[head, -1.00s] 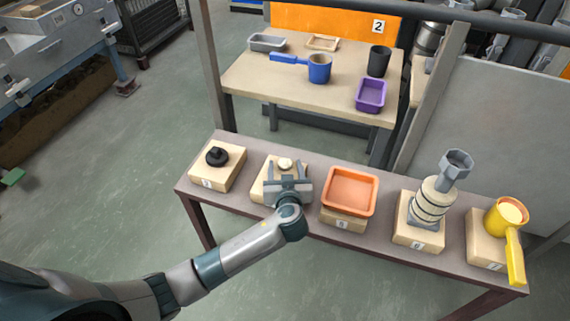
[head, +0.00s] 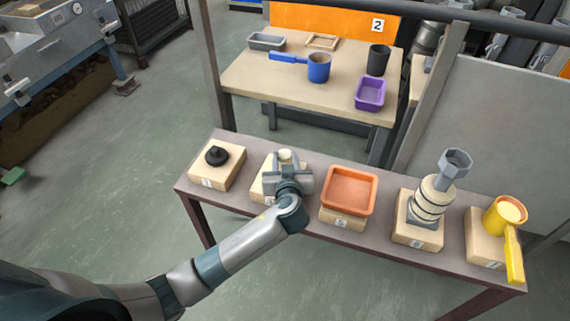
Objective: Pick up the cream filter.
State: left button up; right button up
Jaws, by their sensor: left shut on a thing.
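The cream filter (head: 285,156) is a small pale piece above a wooden block (head: 258,190) on the near bench, second from the left. My left gripper (head: 286,162) is shut on it, with the fingers close on either side. The gripper body hides the filter's lower part, so I cannot tell whether it still touches the block. My right gripper is not in view.
On the same bench (head: 386,228) are a black knob-like piece (head: 217,155) to the left, and an orange tray (head: 349,190), a cream-and-grey stacked piece (head: 432,200) and a yellow ladle (head: 513,250) to the right. A second table (head: 240,85) stands behind.

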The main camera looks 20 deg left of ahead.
pick_arm(q)
jog(key=s+d+r, duration=0.7)
jog(key=s, duration=0.2)
jog(key=shift+d+r, duration=0.25)
jog(key=shift+d, duration=0.05)
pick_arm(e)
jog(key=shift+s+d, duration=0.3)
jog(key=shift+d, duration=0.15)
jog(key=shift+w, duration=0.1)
